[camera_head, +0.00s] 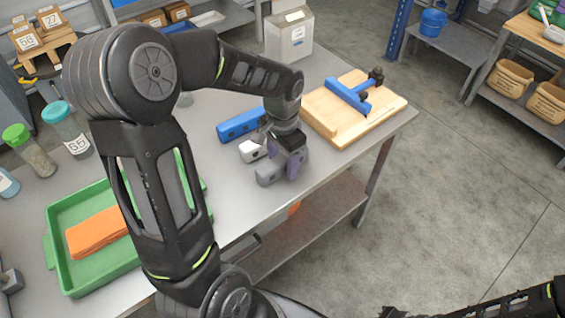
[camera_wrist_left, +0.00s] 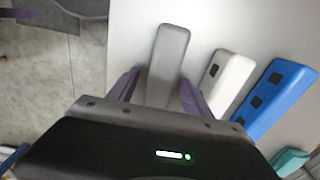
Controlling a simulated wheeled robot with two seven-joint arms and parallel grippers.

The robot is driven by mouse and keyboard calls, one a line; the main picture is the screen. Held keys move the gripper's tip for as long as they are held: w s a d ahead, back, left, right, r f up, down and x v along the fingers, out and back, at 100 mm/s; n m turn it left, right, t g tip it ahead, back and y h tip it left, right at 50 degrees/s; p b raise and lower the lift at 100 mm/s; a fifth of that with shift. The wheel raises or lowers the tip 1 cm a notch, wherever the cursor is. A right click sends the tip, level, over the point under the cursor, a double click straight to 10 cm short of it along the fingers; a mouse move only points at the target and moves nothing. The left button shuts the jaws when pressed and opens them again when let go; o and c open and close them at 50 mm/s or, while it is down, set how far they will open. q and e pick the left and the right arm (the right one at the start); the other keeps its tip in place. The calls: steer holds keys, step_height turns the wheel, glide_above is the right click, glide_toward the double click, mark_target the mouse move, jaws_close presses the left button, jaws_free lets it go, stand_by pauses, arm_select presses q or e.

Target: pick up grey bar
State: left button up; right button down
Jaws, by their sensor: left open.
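The grey bar (camera_head: 268,177) lies on the table near its front edge, partly covered by my left gripper in the head view. It also shows in the left wrist view (camera_wrist_left: 168,55), with its near end between the two purple fingers. My left gripper (camera_head: 283,165) is open, pointing down over the bar, with one finger on each side; in the wrist view (camera_wrist_left: 158,80) I cannot tell whether they touch it. A white bar (camera_head: 251,151) and a blue bar (camera_head: 238,126) lie beside it. My right arm shows at the bottom right, its gripper unclear.
A wooden board (camera_head: 335,122) with a blue piece and black knobs sits at the table's right end. A green tray (camera_head: 105,275) with orange cloth is at the left. A white container (camera_head: 288,38) stands behind. The white bar (camera_wrist_left: 229,75) is close to the right finger.

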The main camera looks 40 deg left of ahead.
arm_select(q)
jaws_close()
stand_by(0.5)
